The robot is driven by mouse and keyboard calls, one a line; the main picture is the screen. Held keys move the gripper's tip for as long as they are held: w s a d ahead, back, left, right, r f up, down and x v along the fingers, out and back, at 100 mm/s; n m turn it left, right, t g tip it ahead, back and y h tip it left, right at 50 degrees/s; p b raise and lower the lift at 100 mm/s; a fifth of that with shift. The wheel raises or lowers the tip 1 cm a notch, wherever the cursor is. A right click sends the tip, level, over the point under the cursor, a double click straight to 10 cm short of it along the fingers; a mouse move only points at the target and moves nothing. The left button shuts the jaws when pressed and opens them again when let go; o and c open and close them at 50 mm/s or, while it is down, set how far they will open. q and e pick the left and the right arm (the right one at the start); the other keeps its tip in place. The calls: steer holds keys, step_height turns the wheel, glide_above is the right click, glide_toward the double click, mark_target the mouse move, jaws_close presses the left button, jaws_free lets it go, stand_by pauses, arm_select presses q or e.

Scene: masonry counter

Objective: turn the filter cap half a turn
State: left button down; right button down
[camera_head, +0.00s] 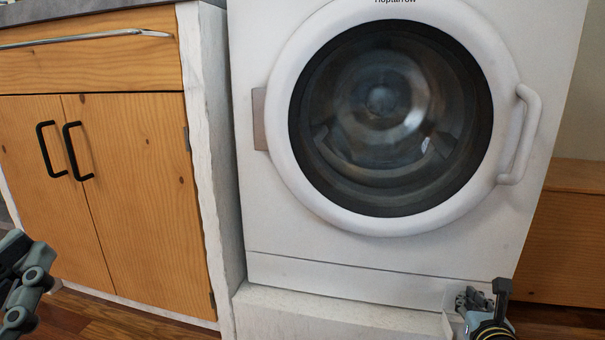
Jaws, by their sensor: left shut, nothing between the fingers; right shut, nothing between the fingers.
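The white washing machine (385,255) fills the middle and right, with its round door closed. My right gripper (473,300) is at the machine's lower right corner, close in front of the bottom panel. It looks shut and holds nothing that I can see. I cannot make out the filter cap; the gripper covers part of that corner, where a small pale edge (448,290) shows. My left gripper (24,285) is at the lower left, partly cut off by the picture edge. It is shut and empty, in front of the wooden cabinet and far from the machine.
The wooden cabinet (135,190) with two black handles stands on the left, beside a rough white wall end (212,150). A pale plinth (320,312) is under the machine. The door handle (528,135) sticks out on the right. Wooden floor (85,318) shows below.

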steer(key=shift+r, duration=0.1)
steer(key=shift+a+r+p, duration=0.15)
steer(key=shift+r+p, duration=0.15)
steer(key=shift+p, duration=0.1)
steer(key=shift+s+a, duration=0.25)
steer(key=shift+s, duration=0.75)
steer(key=shift+s+a, duration=0.2)
steer(key=shift+s, duration=0.75)
steer(key=shift+s+a, duration=0.25)
steer(key=shift+s, duration=0.75)
